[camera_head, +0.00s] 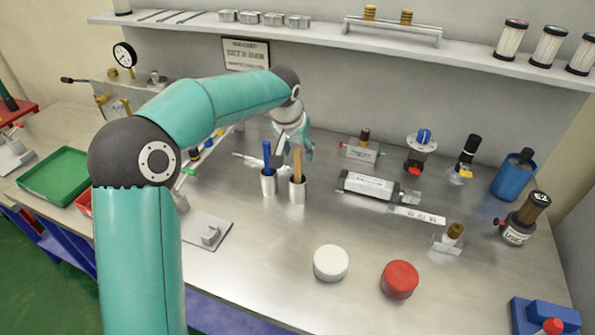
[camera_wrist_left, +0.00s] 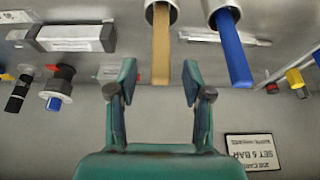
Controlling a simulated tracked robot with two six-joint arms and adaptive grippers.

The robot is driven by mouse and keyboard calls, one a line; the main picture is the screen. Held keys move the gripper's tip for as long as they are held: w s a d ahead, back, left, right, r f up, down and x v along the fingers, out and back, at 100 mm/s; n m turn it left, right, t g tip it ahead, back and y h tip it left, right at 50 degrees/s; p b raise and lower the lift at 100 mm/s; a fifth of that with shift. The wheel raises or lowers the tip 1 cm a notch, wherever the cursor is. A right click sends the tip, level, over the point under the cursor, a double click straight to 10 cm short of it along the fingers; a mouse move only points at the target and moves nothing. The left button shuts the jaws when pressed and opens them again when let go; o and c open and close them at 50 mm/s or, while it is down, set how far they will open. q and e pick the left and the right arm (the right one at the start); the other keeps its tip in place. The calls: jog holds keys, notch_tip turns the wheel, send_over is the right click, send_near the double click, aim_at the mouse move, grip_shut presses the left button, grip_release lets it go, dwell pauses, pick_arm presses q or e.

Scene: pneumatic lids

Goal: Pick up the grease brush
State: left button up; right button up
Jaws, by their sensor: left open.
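Two metal cups stand on the bench, each with one upright handle. The right cup (camera_head: 297,191) holds a tan, wood-coloured handle (camera_head: 297,163), which looks like the grease brush; its working end is hidden in the cup. The left cup (camera_head: 268,184) holds a blue handle (camera_head: 266,155). My left gripper (camera_head: 291,143) is behind and above the cups. In the left wrist view my left gripper (camera_wrist_left: 158,84) is open, and the tan handle (camera_wrist_left: 161,45) points in between its fingers without visible contact. The blue handle (camera_wrist_left: 234,48) lies outside the fingers, to the right.
A grey cylinder (camera_head: 368,186) lies right of the cups. White (camera_head: 331,262) and red (camera_head: 399,278) round lids lie at the front. A green tray (camera_head: 55,176) is at left. A shelf (camera_head: 460,62) runs along the back.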

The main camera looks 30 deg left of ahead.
pick_arm(q)
jog(key=shift+w+a+f, duration=0.1)
jog(key=shift+w+f, duration=0.15)
jog(key=shift+f, duration=0.45)
jog(key=c, duration=0.9)
grip_shut()
jog(key=shift+r, duration=0.2)
